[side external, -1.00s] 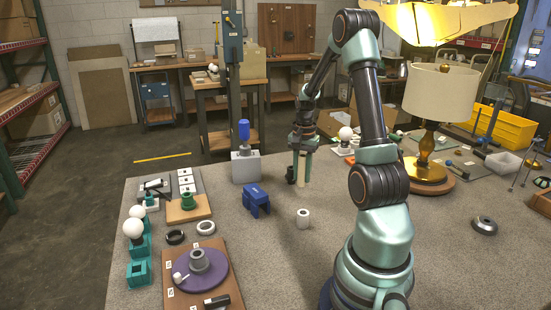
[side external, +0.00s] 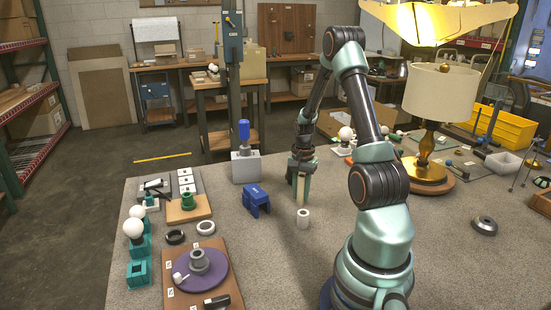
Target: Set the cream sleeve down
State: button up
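The cream sleeve (side external: 303,219), a short pale cylinder with a dark round opening on top, stands upright on the grey table. My gripper (side external: 300,193) points down, its fingertips just above and behind the sleeve in this view. A pale tan strip shows between the teal fingers. I cannot tell whether it is a finger pad or something held. The fingers do not visibly surround the standing sleeve, and the spacing between them is too small to judge.
A blue bracket (side external: 256,200) stands left of the sleeve. A grey block with a blue-topped tool (side external: 245,166) is behind it. A lamp (side external: 433,130) stands to the right. The table in front of the sleeve is clear.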

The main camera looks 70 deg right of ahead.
jog(key=o, duration=0.4)
jog(key=shift+c, duration=0.2)
jog(key=shift+r, duration=0.1)
notch_tip(320, 180, up, 11)
jog(key=w+a+r+n, duration=0.3)
jog(key=w+a+r, duration=0.1)
jog(key=a+r, duration=0.15)
jog(key=a+r+n+t, duration=0.2)
jog(key=a+n, duration=0.5)
jog(key=a, duration=0.6)
jog(key=a+r+n+t, duration=0.3)
jog(key=a+r+n, duration=0.2)
jog(key=a, duration=0.8)
jog(key=n, duration=0.3)
jog(key=shift+a+t, duration=0.15)
jog(key=shift+t, duration=0.15)
jog(key=shift+s, duration=0.1)
